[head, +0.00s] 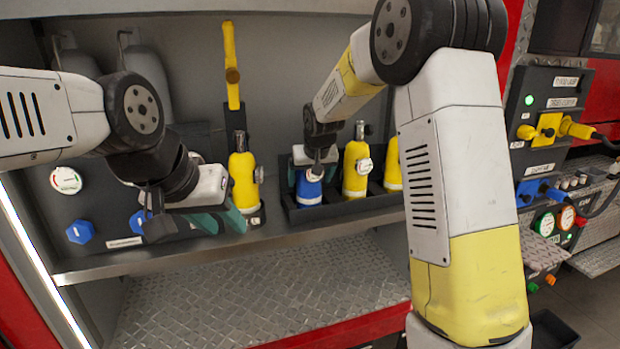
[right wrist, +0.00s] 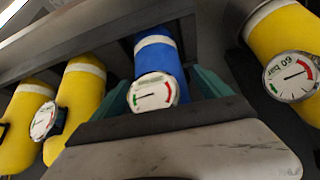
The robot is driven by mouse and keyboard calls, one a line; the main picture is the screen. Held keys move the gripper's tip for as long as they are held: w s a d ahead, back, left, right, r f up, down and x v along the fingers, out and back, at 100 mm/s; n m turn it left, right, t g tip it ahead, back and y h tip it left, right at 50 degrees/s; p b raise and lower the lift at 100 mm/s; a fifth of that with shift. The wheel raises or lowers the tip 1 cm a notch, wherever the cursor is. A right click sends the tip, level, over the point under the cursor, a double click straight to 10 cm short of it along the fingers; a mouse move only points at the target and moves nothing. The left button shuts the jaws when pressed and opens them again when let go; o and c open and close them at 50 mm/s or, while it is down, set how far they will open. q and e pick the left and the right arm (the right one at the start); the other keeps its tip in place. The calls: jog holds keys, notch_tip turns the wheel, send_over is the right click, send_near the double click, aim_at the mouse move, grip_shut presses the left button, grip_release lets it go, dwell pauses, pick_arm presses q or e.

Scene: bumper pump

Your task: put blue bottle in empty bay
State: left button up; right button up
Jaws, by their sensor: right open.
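The blue bottle (head: 309,189) stands upright in the left bay of the black rack (head: 340,208); its top is covered by my right gripper in the head view. My right gripper (head: 312,172) is open, with its teal fingers on either side of the blue bottle. The right wrist view shows the bottle (right wrist: 158,60) with its round gauge between the fingers; I cannot tell if they touch it. My left gripper (head: 222,218) has its teal fingers apart, is empty, and hangs in front of the shelf, left of the rack. I see no clearly empty bay.
Yellow bottles (head: 356,168) stand in the rack right of the blue one. Another yellow bottle (head: 243,180) stands left of the rack, under a yellow handle (head: 231,65). A shelf edge (head: 150,262) runs below. A control panel (head: 550,150) is at right.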

jog(key=v, duration=1.2)
jog(key=s+d+r, duration=0.2)
jog(key=s+d, duration=0.4)
jog(key=s+d+f+m, duration=0.1)
jog(key=s+d, duration=0.2)
jog(key=s, duration=0.8)
jog(key=s+d+f+m, duration=0.1)
jog(key=s+d+f, duration=0.1)
jog(key=s, duration=1)
jog(key=shift+d+y, duration=0.4)
jog(key=shift+d, duration=0.5)
jog(key=shift+s, duration=0.2)
